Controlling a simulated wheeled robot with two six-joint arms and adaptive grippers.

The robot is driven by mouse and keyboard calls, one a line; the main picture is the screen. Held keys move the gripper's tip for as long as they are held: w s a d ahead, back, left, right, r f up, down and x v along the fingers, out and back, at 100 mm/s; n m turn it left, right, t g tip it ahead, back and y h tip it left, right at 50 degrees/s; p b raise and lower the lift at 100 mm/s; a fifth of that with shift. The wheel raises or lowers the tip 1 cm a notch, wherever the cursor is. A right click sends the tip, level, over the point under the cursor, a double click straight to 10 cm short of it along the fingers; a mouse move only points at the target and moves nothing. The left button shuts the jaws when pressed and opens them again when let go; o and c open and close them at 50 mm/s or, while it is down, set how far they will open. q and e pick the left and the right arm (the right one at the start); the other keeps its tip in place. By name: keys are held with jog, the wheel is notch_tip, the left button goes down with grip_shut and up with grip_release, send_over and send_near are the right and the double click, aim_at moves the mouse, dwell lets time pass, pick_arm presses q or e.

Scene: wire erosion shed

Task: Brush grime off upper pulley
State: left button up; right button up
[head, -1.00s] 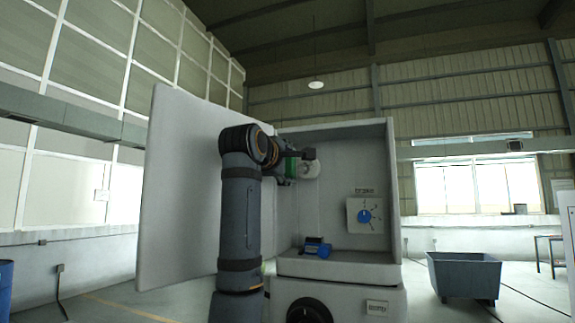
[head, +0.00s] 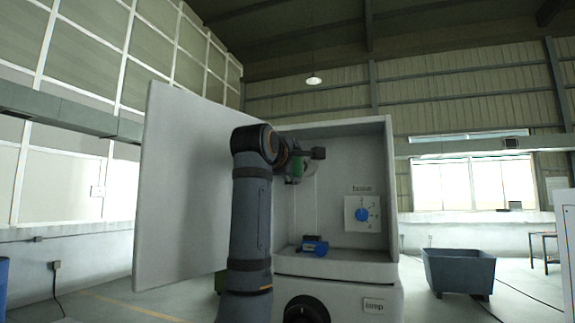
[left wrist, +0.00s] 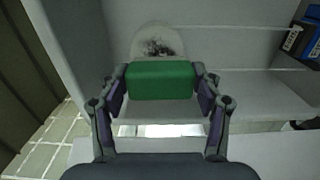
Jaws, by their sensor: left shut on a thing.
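The upper pulley (left wrist: 158,40) is a pale round disc on the cabinet's inner wall, with a dark smear of grime across its middle in the left wrist view. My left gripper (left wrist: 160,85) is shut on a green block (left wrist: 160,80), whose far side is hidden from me. The block is just in front of the pulley and overlaps its lower edge in that view; I cannot tell whether they touch. In the head view my left gripper (head: 296,171) and the green block (head: 298,165) cover much of the pulley (head: 311,169). My right gripper is not in view.
The open cabinet door (head: 190,190) stands left of my arm. A blue and black item (head: 315,246) sits on the cabinet's lower ledge (head: 345,256). A grey bin (head: 460,272) stands on the floor at right.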

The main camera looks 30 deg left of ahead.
pick_arm(q)
jog(key=shift+w+d, duration=0.15)
jog(key=shift+d, duration=0.7)
